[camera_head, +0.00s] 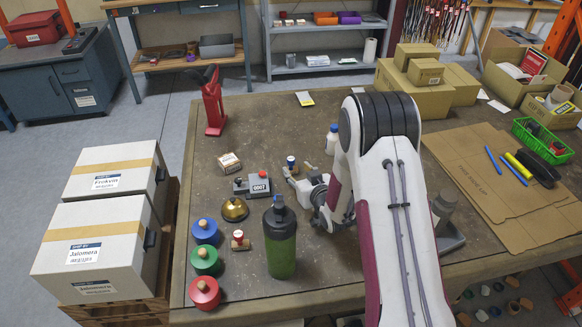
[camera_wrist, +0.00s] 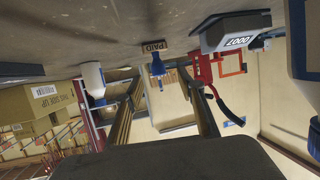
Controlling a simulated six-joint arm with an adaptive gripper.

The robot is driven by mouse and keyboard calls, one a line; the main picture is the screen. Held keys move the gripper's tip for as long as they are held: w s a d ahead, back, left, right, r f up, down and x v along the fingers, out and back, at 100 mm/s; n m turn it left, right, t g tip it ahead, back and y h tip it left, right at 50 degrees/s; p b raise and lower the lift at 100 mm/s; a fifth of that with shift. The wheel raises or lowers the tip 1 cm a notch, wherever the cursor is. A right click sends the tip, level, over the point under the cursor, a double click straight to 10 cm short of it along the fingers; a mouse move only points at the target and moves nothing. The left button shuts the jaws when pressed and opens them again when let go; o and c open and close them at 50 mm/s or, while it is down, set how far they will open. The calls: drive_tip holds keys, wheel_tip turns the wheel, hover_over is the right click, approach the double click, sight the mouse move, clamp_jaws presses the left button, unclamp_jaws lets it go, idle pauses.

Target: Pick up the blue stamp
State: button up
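The blue stamp (camera_head: 291,161) stands on the workbench just beyond my gripper (camera_head: 301,173) in the head view. It has a blue handle on a small block. In the wrist view, which is upside down, the blue stamp (camera_wrist: 157,66) shows its PAID label between the two fingers of my gripper (camera_wrist: 164,80). The fingers are spread wide with nothing held. The stamp appears beyond the fingertips; I cannot tell the exact gap. My gripper is low, near the bench top.
A grey 0007 device (camera_head: 253,188) stands left of my gripper, and a white bottle (camera_head: 332,141) behind it. A small red stamp (camera_head: 239,241), brass bell (camera_head: 234,209) and green bottle (camera_head: 281,247) stand nearer. A red tool (camera_head: 212,104) stands farther back. The bench's back middle is mostly clear.

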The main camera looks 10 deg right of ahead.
sight(292, 164)
drive_tip(key=shift+x, duration=1.3)
drive_tip(key=shift+w, duration=0.1)
drive_tip(key=shift+x, duration=2.5)
drive_tip(key=shift+d, duration=0.1)
clamp_jaws()
